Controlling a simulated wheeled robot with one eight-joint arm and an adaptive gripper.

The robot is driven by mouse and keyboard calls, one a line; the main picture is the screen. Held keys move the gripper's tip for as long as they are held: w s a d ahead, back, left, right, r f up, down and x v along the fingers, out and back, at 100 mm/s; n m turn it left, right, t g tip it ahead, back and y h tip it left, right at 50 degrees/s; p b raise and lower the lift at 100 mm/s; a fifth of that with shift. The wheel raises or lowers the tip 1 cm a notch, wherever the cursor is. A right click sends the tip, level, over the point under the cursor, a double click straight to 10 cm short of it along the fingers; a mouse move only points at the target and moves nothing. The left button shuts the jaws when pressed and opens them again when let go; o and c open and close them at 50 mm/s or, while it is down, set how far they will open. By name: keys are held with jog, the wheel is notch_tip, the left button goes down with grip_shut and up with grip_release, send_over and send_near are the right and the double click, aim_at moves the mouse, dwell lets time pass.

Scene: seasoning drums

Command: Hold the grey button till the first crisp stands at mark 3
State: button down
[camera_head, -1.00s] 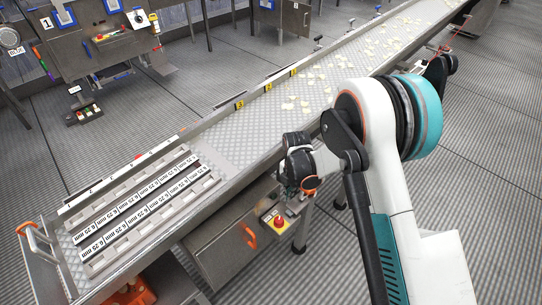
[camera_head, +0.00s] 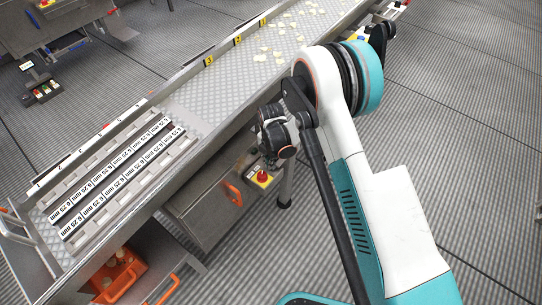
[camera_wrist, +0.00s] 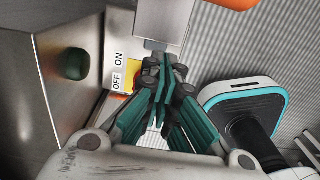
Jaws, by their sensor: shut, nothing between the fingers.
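My gripper (camera_wrist: 165,65) is shut and empty, its teal fingers together at the ON/OFF label (camera_wrist: 117,72) in the wrist view. No grey button shows; my fingers cover the spot beside the label, and I cannot tell whether they touch anything. In the head view my wrist hangs at the belt's near side, above the control box. The foremost crisps (camera_head: 264,50) lie on the grey conveyor belt (camera_head: 198,98), roughly level with yellow mark 2 (camera_head: 238,41). Mark 3 (camera_head: 209,61) is farther down the belt, toward the lower left, with bare belt beside it.
A red stop button (camera_head: 263,176) sits on a yellow plate under my wrist. A dark green knob (camera_wrist: 75,63) is on a metal box left of my fingers. A slatted rack (camera_head: 120,170) labelled 6.25 mm covers the belt's near end. Orange handles (camera_head: 232,193) stick out below.

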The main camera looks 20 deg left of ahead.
jog(key=shift+f+b, duration=0.6)
jog(key=shift+f, duration=1.15)
jog(key=shift+f, duration=0.1)
